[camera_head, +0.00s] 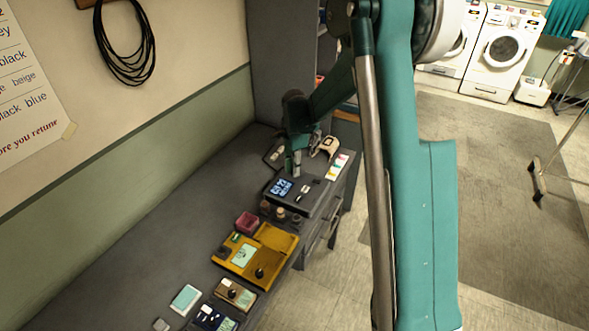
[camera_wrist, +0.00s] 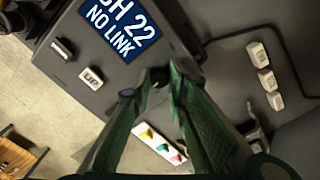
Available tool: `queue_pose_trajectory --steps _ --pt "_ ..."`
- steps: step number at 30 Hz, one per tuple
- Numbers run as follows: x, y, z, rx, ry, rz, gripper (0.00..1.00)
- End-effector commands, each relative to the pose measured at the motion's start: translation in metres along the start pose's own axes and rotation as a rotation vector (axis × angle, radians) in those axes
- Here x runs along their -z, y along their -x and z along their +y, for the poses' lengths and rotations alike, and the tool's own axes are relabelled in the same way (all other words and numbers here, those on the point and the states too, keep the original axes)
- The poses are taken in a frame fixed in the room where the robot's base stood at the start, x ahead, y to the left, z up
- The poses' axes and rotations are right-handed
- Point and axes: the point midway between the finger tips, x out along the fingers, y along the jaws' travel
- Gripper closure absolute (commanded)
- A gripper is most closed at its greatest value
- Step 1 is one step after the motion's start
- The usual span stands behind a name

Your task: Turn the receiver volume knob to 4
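The receiver (camera_head: 318,203) is a dark grey box on the bench, with a lit blue display. In the wrist view its display (camera_wrist: 120,22) reads "CH 22 NO LINK", partly cut off at the top. A white button marked UP (camera_wrist: 92,78) and another pale control (camera_wrist: 62,50) sit on its panel. My gripper (camera_head: 292,168) points down at the far part of the receiver, beside the display. In the wrist view my gripper (camera_wrist: 161,77) has its green fingers close together, with a narrow dark gap between the tips. I cannot make out the volume knob or its scale; the fingertips may hide it.
A yellow device (camera_head: 262,257) with a black knob, a pink box (camera_head: 247,222) and several small jars stand nearer on the bench. A card with coloured marks (camera_head: 338,167) lies by the receiver. White switches (camera_wrist: 264,66) show on a dark panel in the wrist view.

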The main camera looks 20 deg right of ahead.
Motion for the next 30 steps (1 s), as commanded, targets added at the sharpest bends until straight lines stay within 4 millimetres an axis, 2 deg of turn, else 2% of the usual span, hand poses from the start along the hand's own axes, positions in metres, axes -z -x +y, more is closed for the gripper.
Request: queue_pose_trajectory --steps 1,3,17,23,30 --pt "0.0 0.0 0.0 0.0 0.0 0.0 0.76" --pt "0.0 0.0 0.0 0.0 0.0 0.0 0.7" --pt "0.0 0.004 0.001 -0.001 0.001 0.0 0.7" --pt "0.0 0.019 0.001 -0.001 0.001 0.0 0.7" --pt "0.0 0.053 0.001 -0.001 0.001 0.0 0.7"
